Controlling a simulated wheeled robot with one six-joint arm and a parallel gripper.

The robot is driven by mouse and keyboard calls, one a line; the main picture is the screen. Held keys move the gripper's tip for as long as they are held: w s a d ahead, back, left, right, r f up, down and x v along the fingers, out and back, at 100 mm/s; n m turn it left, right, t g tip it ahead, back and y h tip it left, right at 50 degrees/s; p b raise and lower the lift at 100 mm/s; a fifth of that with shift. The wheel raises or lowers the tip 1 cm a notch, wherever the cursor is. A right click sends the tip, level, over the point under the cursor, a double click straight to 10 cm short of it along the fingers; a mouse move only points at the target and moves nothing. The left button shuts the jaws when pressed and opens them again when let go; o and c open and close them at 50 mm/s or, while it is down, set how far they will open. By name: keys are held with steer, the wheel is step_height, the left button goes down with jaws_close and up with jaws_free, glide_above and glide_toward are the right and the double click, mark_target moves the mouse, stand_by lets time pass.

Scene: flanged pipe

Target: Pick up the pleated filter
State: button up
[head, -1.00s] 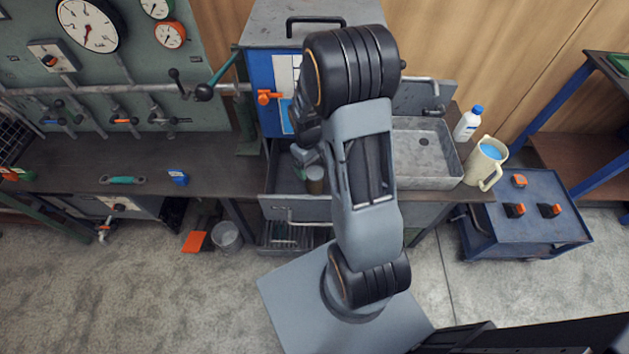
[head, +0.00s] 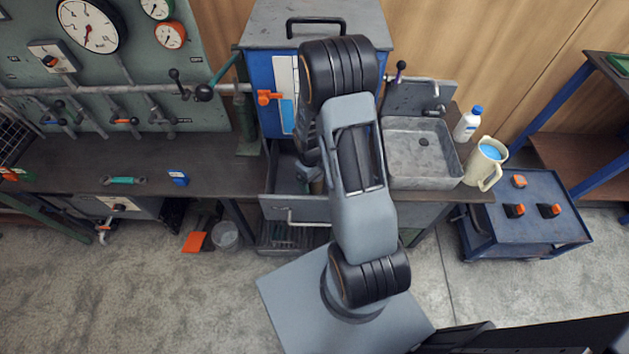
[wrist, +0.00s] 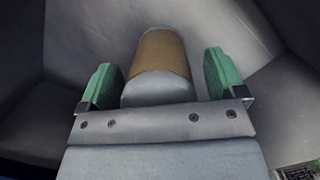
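The pleated filter (wrist: 162,58), a cylinder with a tan-brown band and grey ends, shows in the wrist view. It lies between the two green-padded fingers of my gripper (wrist: 160,80). The gripper is open, with a narrow gap between the filter and each pad. Grey walls surround them, seemingly the inside of the open drawer (head: 296,208) below the workbench. In the head view my arm hides the filter and most of the gripper.
A metal sink (head: 422,150) is right of my arm, with a white bottle (head: 467,124) and a pitcher (head: 484,163) beside it. A blue cabinet (head: 262,75) with an orange handle stands behind the drawer. A blue cart (head: 535,225) is at the right.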

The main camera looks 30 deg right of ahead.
steer(key=c, duration=1)
steer(key=shift+c, duration=0.2)
steer(key=shift+r, duration=0.15)
